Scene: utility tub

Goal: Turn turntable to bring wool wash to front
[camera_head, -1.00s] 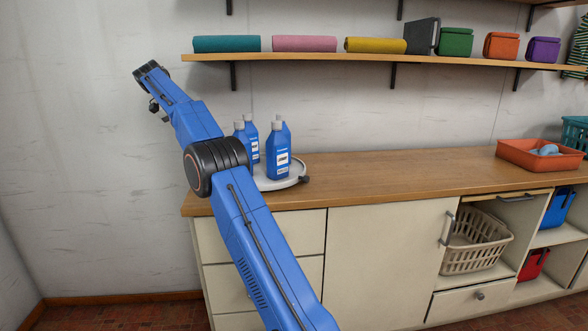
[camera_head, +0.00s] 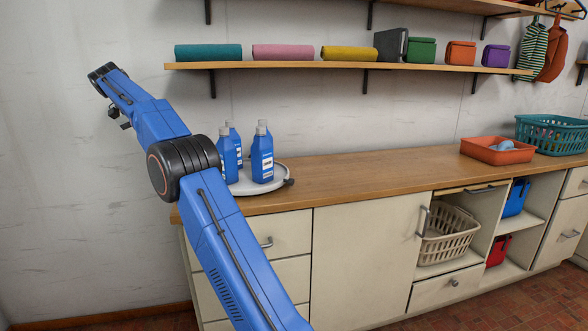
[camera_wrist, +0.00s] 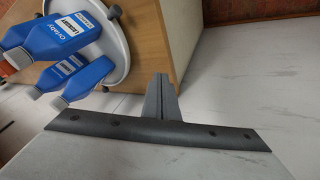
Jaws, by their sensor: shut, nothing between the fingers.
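The turntable (camera_head: 245,187) is a round pale disc at the left end of the counter, with a dark knob (camera_head: 289,182) on its right rim. Several blue bottles with grey caps stand on it, one at front right (camera_head: 262,160) and one at left (camera_head: 228,160). The wrist view shows the turntable rim (camera_wrist: 124,72), a dark knob (camera_wrist: 115,11) and blue bottles (camera_wrist: 75,85) at left. My gripper (camera_wrist: 161,85) is shut and empty, apart from them. My arm partly covers the turntable's left side.
The wooden counter (camera_head: 350,175) is clear between the turntable and an orange tray (camera_head: 490,155). A teal basket (camera_head: 550,140) stands at far right. A shelf (camera_head: 300,66) with rolled towels and pouches hangs above. Bare wall lies left of the counter.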

